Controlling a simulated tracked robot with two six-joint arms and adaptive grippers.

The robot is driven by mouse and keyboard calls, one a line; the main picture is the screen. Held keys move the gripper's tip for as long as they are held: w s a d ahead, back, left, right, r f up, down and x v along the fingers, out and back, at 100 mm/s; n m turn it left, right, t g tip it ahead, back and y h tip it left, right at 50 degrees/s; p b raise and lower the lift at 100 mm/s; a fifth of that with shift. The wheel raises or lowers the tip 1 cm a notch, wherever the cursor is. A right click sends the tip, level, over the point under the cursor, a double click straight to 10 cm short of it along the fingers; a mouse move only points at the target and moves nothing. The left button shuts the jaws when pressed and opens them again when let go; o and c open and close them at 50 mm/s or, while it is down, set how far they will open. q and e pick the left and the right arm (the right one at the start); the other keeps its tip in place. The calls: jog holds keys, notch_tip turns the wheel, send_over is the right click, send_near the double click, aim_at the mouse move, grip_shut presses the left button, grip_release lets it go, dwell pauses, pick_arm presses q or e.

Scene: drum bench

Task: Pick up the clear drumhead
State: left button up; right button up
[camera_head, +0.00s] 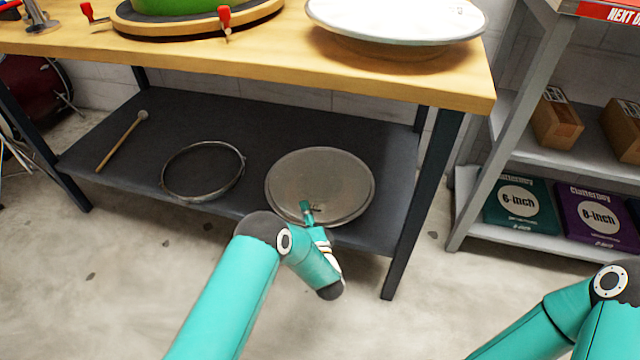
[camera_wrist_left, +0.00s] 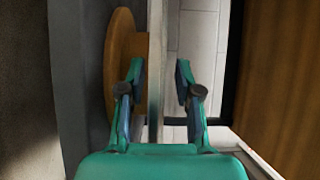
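The clear drumhead (camera_head: 320,180) is a grey, see-through disc with a thin rim, lying level at the right of the bench's lower shelf. My left gripper (camera_head: 308,208) is at its front edge, and my arm hides a little of that edge. In the left wrist view my left gripper (camera_wrist_left: 160,72) is open, with a finger on each side of the drumhead's thin rim (camera_wrist_left: 155,50). The left finger is close to the rim; a gap shows at the right finger. My right gripper is out of view; only its arm shows at lower right.
A brown round support (camera_wrist_left: 121,45) shows beside the rim. The lower shelf (camera_head: 235,115) also holds a metal hoop (camera_head: 203,145) and a mallet (camera_head: 122,140). Above is the wooden benchtop (camera_head: 250,57) with a white drumhead (camera_head: 395,18). A bench leg (camera_head: 425,185) stands right.

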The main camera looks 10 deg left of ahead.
pick_arm(q)
grip_shut()
jog(key=shift+r, duration=0.1)
dwell(0.3)
